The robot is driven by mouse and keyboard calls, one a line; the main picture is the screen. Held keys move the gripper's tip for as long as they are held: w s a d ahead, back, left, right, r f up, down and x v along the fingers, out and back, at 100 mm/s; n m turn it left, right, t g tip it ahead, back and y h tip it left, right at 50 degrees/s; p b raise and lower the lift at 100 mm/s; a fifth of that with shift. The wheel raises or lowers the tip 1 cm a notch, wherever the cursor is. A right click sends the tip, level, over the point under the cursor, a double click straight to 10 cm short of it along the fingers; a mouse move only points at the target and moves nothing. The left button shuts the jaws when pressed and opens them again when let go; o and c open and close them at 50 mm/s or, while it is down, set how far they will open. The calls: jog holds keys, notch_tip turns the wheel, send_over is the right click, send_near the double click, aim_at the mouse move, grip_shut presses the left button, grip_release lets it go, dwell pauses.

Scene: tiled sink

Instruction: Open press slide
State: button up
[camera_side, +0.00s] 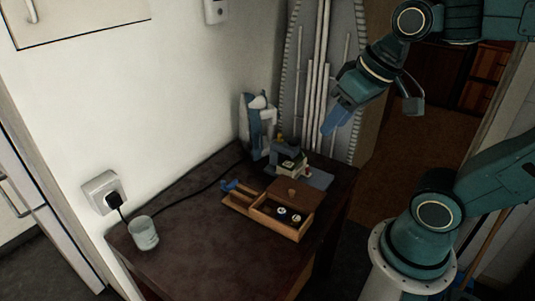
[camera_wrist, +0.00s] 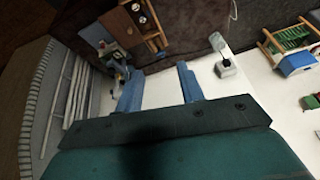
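A small press (camera_side: 288,160) with a grey and pale body stands at the back of the dark table, behind a wooden box. A grey plate lies beside it. The press is small in the picture, so I cannot tell how its slide stands. My gripper (camera_side: 333,122) hangs in the air above and to the right of the press, apart from it. In the wrist view my gripper (camera_wrist: 160,84) has its two blue fingers spread with nothing between them. The press (camera_wrist: 108,46) shows there at the upper left, beyond the left finger.
A wooden box (camera_side: 256,207) with dark round items sits on the table (camera_side: 205,235). An iron (camera_side: 257,115) and ironing board (camera_side: 291,65) stand behind. The table's front is clear.

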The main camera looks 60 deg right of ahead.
jog(key=w+d+f+m+g, duration=0.2)
jog(key=w+d+m, duration=0.4)
jog(key=w, duration=0.3)
jog(key=m+y, duration=0.4)
jog(key=m, duration=1.3)
send_over(308, 168)
jog(key=s+d, duration=0.3)
jog(key=d, duration=0.2)
notch_tip(308, 168, down, 22)
jog(key=shift+s+a+r, duration=0.1)
jog(key=shift+s+a, duration=0.1)
jog(key=shift+s+x, duration=0.15)
jog(key=shift+x, duration=3.3)
jog(key=shift+s+x, duration=0.15)
jog(key=shift+x, duration=3.25)
jog(key=shift+d, duration=0.15)
jog(key=shift+c, duration=0.5)
grip_shut()
